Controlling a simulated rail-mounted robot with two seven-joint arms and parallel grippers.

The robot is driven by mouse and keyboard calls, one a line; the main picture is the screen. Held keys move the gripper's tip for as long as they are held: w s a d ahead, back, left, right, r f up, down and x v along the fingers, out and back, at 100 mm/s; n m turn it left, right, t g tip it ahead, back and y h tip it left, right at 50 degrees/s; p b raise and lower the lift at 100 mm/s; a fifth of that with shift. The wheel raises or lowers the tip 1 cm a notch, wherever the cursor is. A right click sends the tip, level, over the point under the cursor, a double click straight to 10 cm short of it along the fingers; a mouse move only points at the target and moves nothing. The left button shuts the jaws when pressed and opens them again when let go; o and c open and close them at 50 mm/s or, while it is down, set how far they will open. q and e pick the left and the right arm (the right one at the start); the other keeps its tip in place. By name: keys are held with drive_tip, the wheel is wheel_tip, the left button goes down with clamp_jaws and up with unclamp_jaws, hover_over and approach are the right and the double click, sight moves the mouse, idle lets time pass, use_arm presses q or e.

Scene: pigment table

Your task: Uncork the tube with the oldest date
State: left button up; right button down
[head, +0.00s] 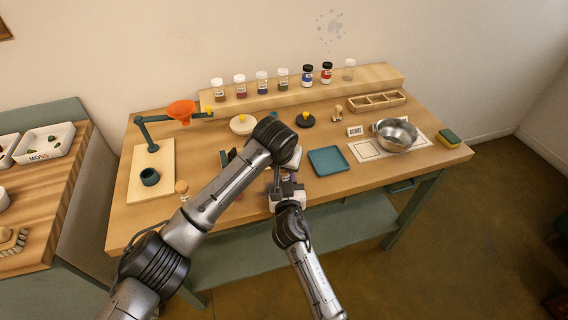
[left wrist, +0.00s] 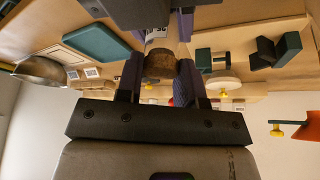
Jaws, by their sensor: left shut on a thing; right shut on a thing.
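My left gripper (left wrist: 160,75) is shut on a brown cork (left wrist: 158,64) in the left wrist view. The cork is at the end of a tube with a white label (left wrist: 157,35); I cannot tell whether it is still seated. The label's date is not readable. In the head view my right gripper (head: 287,188) is shut on the tube, just below my left gripper, over the table's front part. The tube is mostly hidden there by my grippers. Another corked tube (head: 182,188) stands at the left front, partly behind my left arm.
A blue tray (head: 328,160) lies just right of my grippers. A metal bowl (head: 396,135), a small sign (head: 355,131) and a green sponge (head: 449,138) are farther right. Several jars line the back shelf (head: 340,86). A funnel stand (head: 145,130) is at the left.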

use_arm(q)
drive_tip(key=shift+r, duration=0.35)
use_arm(e)
drive_tip(key=shift+d+f, duration=0.1)
drive_tip(key=shift+f, duration=0.2)
use_arm(q)
drive_tip(key=shift+r, duration=0.5)
drive_tip(key=shift+c, duration=0.2)
use_arm(e)
drive_tip(key=shift+f, duration=0.15)
use_arm(q)
drive_tip(key=shift+w+r, duration=0.1)
drive_tip(key=shift+r, duration=0.1)
drive_tip(key=shift+r, duration=0.1)
drive_tip(key=shift+c, duration=0.2)
use_arm(e)
drive_tip(key=shift+r, duration=0.2)
use_arm(q)
drive_tip(key=shift+r, duration=1.95)
use_arm(e)
drive_tip(key=c, duration=0.7)
unclamp_jaws()
drive_tip(key=shift+r, duration=0.15)
